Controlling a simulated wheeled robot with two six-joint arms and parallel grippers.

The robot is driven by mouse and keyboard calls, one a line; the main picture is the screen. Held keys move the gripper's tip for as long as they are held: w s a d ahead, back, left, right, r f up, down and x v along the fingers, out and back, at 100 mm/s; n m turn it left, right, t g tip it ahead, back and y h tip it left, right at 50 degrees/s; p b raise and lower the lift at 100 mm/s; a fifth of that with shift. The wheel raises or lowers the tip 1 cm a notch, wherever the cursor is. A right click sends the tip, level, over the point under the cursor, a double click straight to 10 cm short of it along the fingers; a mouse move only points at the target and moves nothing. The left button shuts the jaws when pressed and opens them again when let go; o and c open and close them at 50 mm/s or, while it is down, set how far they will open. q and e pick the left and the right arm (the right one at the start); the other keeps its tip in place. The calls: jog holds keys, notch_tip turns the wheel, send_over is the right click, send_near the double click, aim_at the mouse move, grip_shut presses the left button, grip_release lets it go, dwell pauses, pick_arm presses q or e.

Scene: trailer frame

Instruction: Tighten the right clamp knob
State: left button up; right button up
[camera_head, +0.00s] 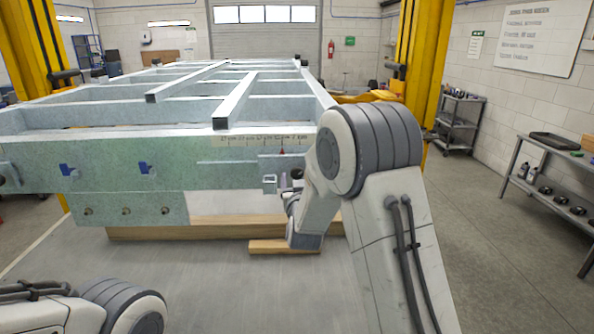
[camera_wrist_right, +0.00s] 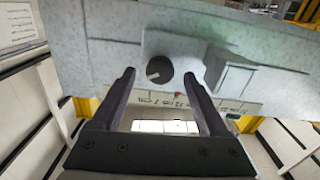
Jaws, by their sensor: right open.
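The right clamp knob (camera_wrist_right: 159,70) is a dark round knob with a pale mark, on a grey-green bracket of the trailer frame. In the right wrist view it lies between and just beyond the two dark fingers of my right gripper (camera_wrist_right: 158,78). The fingers are open, with a gap on each side of the knob; I cannot tell the exact depth between them. In the head view my right arm hides most of this gripper (camera_head: 290,192), near the frame's front right corner. My left gripper is out of view; only part of my left arm shows at lower left.
The pale green frame (camera_head: 230,148) has a printed scale (camera_head: 262,140) with a red pointer (camera_head: 282,151) near the bracket. Blue clips (camera_head: 145,168) sit to the left. Wooden beams (camera_head: 180,230) lie below. A shelf unit (camera_head: 560,190) stands right; the floor between is clear.

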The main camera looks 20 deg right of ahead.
jog(key=shift+w+d, duration=0.2)
jog(key=shift+w, duration=0.3)
grip_shut()
jog(key=m+b, duration=0.2)
jog(key=b, duration=0.2)
jog(key=m+b, duration=0.2)
jog(key=b, duration=0.2)
jog(key=m+b, duration=0.3)
jog(key=b, duration=0.2)
jog(key=shift+f, duration=0.4)
jog(key=m+b, duration=0.9)
jog(key=b, duration=0.2)
jog(key=shift+r, duration=0.1)
jog(key=m+b, duration=0.3)
jog(key=shift+m, duration=0.4)
jog(key=shift+r+m+b, duration=0.15)
jog(key=shift+m+b, duration=0.8)
jog(key=shift+m, duration=1.05)
